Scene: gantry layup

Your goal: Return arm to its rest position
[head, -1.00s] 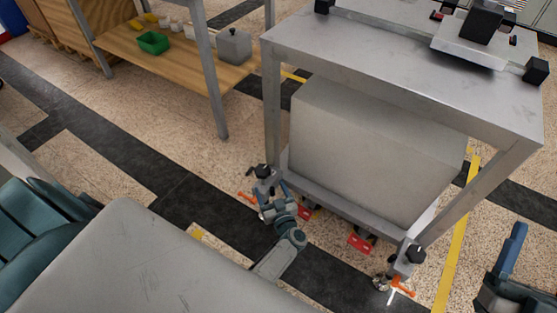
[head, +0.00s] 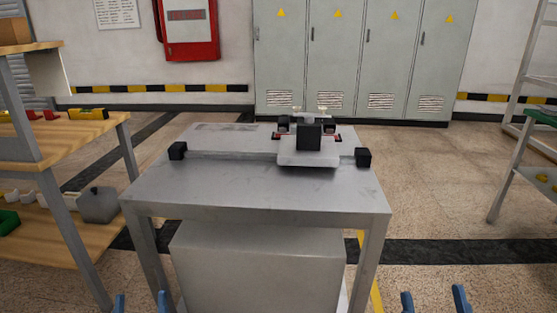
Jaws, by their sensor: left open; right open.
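My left gripper (head: 140,303) shows at the bottom edge, left of the middle. Only its two blue fingertips are in view, spread apart with nothing between them. My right gripper (head: 434,300) shows at the bottom edge on the right, also as two blue fingertips held apart and empty. The rest of both arms is below the picture. Both grippers appear in front of the metal table, one near each side.
A grey metal table (head: 250,191) stands ahead, carrying a rail device with a black block (head: 309,137). A large grey box (head: 255,265) sits under it. A wooden shelf unit (head: 75,150) is left, lockers (head: 360,60) behind. Floor right of the table is open.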

